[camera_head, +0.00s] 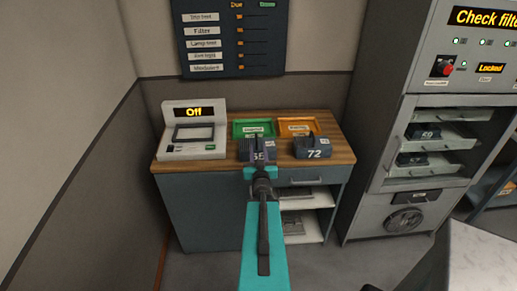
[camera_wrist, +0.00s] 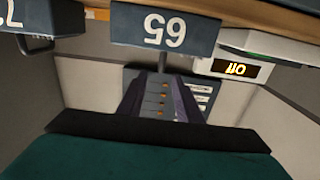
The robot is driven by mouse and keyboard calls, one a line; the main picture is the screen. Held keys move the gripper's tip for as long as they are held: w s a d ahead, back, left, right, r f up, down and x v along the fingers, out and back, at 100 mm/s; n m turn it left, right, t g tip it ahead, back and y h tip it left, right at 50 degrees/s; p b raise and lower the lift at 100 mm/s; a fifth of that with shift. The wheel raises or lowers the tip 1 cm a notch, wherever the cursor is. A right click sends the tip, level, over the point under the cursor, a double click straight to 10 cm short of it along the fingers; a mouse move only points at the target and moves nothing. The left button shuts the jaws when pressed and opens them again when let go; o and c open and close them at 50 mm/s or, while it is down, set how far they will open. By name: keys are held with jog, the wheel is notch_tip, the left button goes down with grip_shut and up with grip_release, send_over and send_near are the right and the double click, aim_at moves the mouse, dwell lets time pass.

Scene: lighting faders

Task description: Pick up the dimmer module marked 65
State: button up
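The dimmer module marked 65 (camera_head: 257,150) is a dark grey-blue block at the front of the wooden bench top. In the wrist view its numbered face (camera_wrist: 130,28) is large, close and upside down. My gripper (camera_head: 262,176) is right in front of the module. In the wrist view the fingers (camera_wrist: 162,82) look apart, with the wall board showing between them. A thin dark stem below the face lies in line with the gap. I cannot tell whether the fingers touch the module. My arm hides its lower front in the head view.
A similar module marked 72 (camera_head: 313,149) stands close on the right. Behind are a green tray (camera_head: 236,130) and an orange tray (camera_head: 318,126). A grey device reading "Off" (camera_head: 193,147) stands at the left. A tall rack (camera_head: 390,110) is at the right.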

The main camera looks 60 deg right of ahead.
aim_at(257, 142)
jog(key=shift+w+d+f+b, duration=0.2)
jog(key=shift+d+f+b, duration=0.05)
jog(key=shift+b, duration=0.7)
jog(key=d+b, duration=0.1)
jog(key=b, duration=0.2)
jog(key=shift+w, duration=0.4)
jog(key=b+x, duration=0.1)
jog(key=b, duration=0.3)
jog(key=shift+w+d+b, duration=0.15)
jog(key=shift+d+b, duration=0.1)
jog(key=shift+b, duration=0.1)
jog(key=b, duration=0.4)
jog(key=shift+w+d, duration=0.35)
jog(key=shift+w, duration=0.05)
jog(key=b, duration=0.2)
jog(key=d+b, duration=0.1)
jog(key=shift+w+r+b, duration=0.1)
jog(key=shift+w+b, duration=0.1)
jog(key=shift+b, duration=0.2)
jog(key=shift+w+d+r, duration=0.15)
jog(key=shift+w+d, duration=0.15)
jog(key=shift+d, duration=0.1)
jog(key=shift+x, duration=0.95)
